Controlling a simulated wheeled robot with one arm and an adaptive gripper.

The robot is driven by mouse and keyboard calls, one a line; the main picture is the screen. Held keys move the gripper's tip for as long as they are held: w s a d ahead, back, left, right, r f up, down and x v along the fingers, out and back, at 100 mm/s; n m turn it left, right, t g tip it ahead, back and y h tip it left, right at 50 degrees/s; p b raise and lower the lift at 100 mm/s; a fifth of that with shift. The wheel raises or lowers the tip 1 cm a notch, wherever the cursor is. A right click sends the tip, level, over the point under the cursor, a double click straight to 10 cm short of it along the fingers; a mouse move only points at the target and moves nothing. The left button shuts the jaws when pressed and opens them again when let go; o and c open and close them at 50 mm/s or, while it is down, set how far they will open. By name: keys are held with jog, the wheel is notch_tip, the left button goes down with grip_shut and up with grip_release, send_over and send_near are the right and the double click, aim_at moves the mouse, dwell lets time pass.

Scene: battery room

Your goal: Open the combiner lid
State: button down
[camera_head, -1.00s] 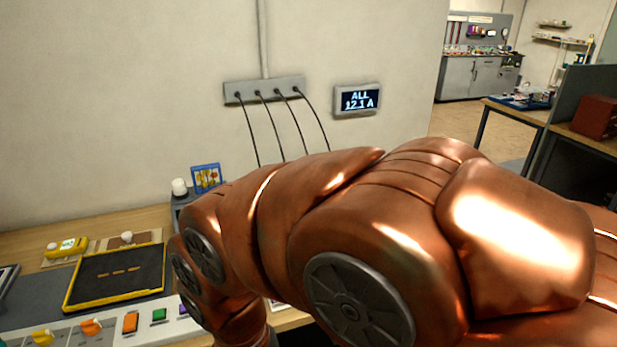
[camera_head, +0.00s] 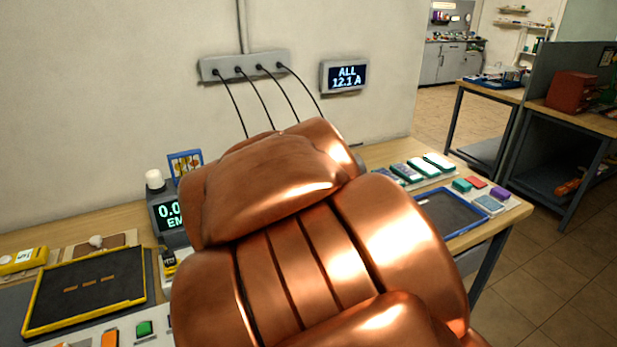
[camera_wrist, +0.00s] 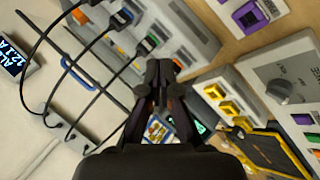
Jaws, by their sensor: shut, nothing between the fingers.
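My gripper (camera_wrist: 160,78) is shut and empty in the middle of the wrist view, pointing toward the bench. A grey box (camera_wrist: 185,50) with black cables running into plugs with blue and green marks lies beyond the fingertips; it looks like the combiner. A blue bar (camera_wrist: 82,74) shows at its left side, perhaps a lid handle; I cannot tell whether the lid is open. No contact between the fingers and the box can be made out. In the head view my copper arm hides the gripper and this box.
Several cables drop from a grey wall strip (camera_head: 243,65) beside a display reading 12.1 A (camera_head: 345,76). A yellow-rimmed black tray (camera_head: 30,310), a lit meter (camera_head: 155,218) and a blue-rimmed tray (camera_head: 483,227) sit on the bench. Floor is clear at right.

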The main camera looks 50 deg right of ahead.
jog(key=w+d+r+n+t+h+b, duration=0.25)
jog(key=d+n+b, duration=0.3)
jog(key=d, duration=0.45)
jog(key=w+d+r+n+t+h+b, duration=0.1)
jog(key=w+d+n+t+h+b, duration=0.4)
jog(key=d, duration=0.4)
notch_tip(320, 180, down, 6)
jog(key=w+d+n+t+y+b, duration=0.15)
jog(key=n+t+y+b, duration=0.55)
jog(key=n, duration=1.1)
jog(key=p+x, duration=0.1)
jog(key=x, duration=0.8)
jog(key=shift+a+f, duration=0.15)
jog(key=shift+f, duration=0.25)
jog(key=shift+w+r+g+p, duration=0.1)
jog(key=shift+w+g+p, duration=0.05)
jog(key=shift+g+p, duration=0.15)
